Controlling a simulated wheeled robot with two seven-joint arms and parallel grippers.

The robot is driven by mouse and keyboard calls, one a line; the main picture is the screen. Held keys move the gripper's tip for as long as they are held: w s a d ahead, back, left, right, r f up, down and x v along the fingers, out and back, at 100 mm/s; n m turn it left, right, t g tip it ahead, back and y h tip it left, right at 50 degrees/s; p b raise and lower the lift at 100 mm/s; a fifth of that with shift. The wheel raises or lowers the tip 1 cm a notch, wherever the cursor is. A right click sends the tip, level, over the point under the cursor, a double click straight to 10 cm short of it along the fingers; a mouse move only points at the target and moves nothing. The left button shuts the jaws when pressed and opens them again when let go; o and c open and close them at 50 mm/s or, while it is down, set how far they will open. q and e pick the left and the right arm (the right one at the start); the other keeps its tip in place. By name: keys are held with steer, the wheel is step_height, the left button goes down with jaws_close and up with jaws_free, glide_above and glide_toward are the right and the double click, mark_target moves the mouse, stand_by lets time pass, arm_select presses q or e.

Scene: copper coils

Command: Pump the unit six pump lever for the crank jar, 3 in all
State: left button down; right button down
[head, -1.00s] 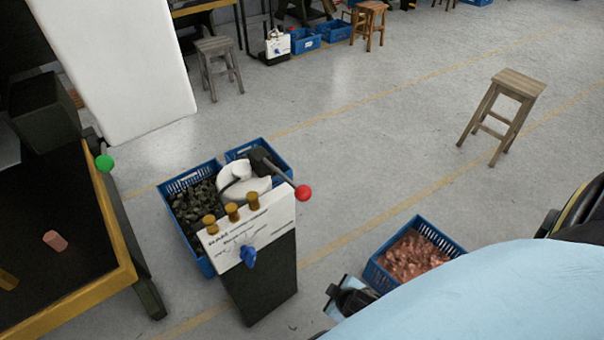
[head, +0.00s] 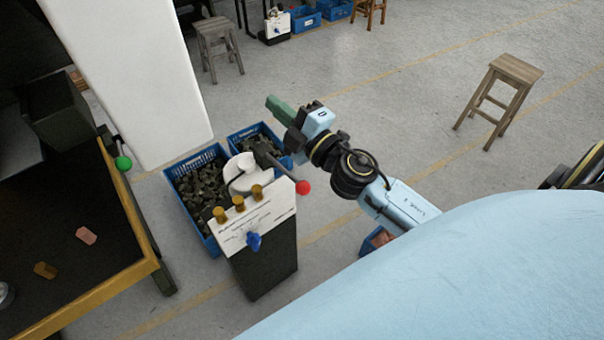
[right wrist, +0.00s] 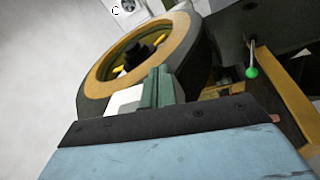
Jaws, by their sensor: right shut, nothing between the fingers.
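A dark pedestal unit (head: 265,268) stands in the lower middle of the head view. Its white sloping top has several brass knobs and a blue handle (head: 254,241). A black lever with a red ball (head: 303,187) points right from its back. My right gripper (head: 279,108) has green fingers, shut and empty, beyond and above the red ball, apart from it. Its fingers also show in the right wrist view (right wrist: 157,87). Another lever with a green ball (head: 123,163) stands at the dark bench; the ball also shows in the right wrist view (right wrist: 251,72). I cannot read any unit number or identify a crank jar.
Blue crates (head: 208,246) with dark lumps stand behind the unit. My right arm mostly covers a blue crate (head: 371,247) of copper-coloured pieces. A yellow-edged bench (head: 80,312) is at left, a wooden stool (head: 515,70) at right.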

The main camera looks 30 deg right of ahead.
step_height(320, 180, down, 10)
steer(key=w+f+n+g+y, duration=0.15)
steer(key=n+g+y, duration=0.35)
steer(key=n+g, duration=0.85)
steer(key=d+f+n+h, duration=0.3)
steer(key=d, duration=0.3)
steer(key=shift+s+f+g+h, duration=0.15)
steer(key=shift+s+g+h, duration=0.15)
steer(key=shift+s+g, duration=0.05)
steer(key=shift+f+n, duration=0.1)
steer(key=shift+n, duration=0.15)
steer(key=b, duration=0.5)
glide_above(305, 182)
step_height(305, 182, down, 8)
steer(key=shift+w+r, duration=0.1)
steer(key=shift+r, duration=0.1)
steer(key=shift+f+b, duration=0.35)
steer(key=shift+f, duration=0.1)
steer(key=shift+f, duration=0.15)
